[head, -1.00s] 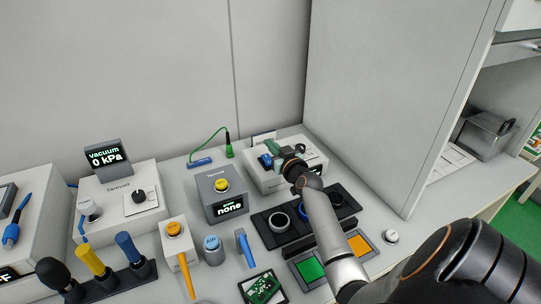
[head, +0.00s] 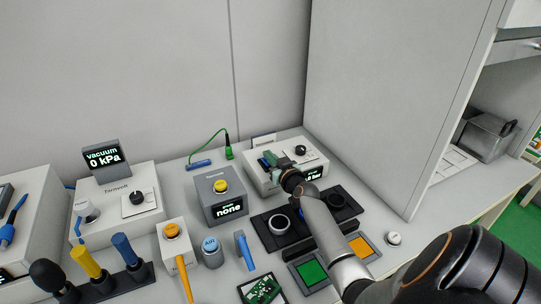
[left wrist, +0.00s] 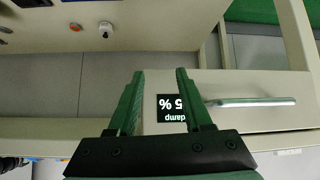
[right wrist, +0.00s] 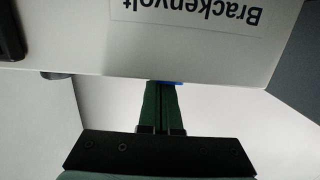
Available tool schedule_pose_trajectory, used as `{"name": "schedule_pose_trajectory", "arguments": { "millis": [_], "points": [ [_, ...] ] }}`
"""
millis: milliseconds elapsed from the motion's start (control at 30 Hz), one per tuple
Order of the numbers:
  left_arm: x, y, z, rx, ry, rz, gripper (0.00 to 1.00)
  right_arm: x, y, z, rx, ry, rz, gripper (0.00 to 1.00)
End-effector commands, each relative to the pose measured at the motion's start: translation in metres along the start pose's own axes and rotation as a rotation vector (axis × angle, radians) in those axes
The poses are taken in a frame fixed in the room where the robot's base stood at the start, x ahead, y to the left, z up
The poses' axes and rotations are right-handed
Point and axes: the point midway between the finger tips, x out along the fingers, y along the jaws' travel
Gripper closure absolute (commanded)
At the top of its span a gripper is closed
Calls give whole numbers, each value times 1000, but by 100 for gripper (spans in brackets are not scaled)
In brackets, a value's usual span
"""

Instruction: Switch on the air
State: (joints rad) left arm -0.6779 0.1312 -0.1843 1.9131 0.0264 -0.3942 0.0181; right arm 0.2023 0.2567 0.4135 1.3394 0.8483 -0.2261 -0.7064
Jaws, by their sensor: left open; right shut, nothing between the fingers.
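A pale box (head: 262,176) with a black knob (head: 301,150) and a dark display (head: 313,175) stands at the back right in the head view. The display's visible end reads "bar"; my wrist hides the rest. My right gripper (head: 276,158) is shut and empty at this box's front left. In the right wrist view, its green fingertips (right wrist: 163,88) meet the lower edge of a box labelled "Brackenvolt" (right wrist: 185,15). My left gripper (left wrist: 160,78) is open and empty, facing a "damp 5 %" display (left wrist: 171,108).
A grey box with a yellow button (head: 221,187) reads "none". A vacuum unit (head: 117,210) reads "0 kPa". A black tray with rings (head: 266,237), a blue-topped canister (head: 211,246) and coloured pads (head: 311,272) crowd the front. A tall grey panel (head: 380,110) stands right.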

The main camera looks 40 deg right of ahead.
Motion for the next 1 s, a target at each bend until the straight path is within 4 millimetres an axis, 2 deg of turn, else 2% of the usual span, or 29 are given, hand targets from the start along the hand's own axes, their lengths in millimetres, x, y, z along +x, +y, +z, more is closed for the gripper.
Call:
{"name": "schedule_pose_trajectory", "arguments": {
  "millis": [167, 267, 567, 600, 1000],
  "points": [
    [0, 0, -1, 0, 3, 0, 50, 0, 0, 0, 2, 0, 0, 100],
    [-4, 0, -5, 0, 2, 0, 50, 0, -1, -6, 1, 0, 0, 100],
    [-30, 2, -34, 0, 1, 0, 50, 4, -5, -50, 0, 1, -2, 100],
    [-28, 2, -32, 0, 3, 0, 50, -6, -6, -45, 2, -2, -3, 100],
    [-36, 3, -40, 0, 1, 0, 50, -69, -4, -61, 0, -2, -1, 100]
  ]
}}
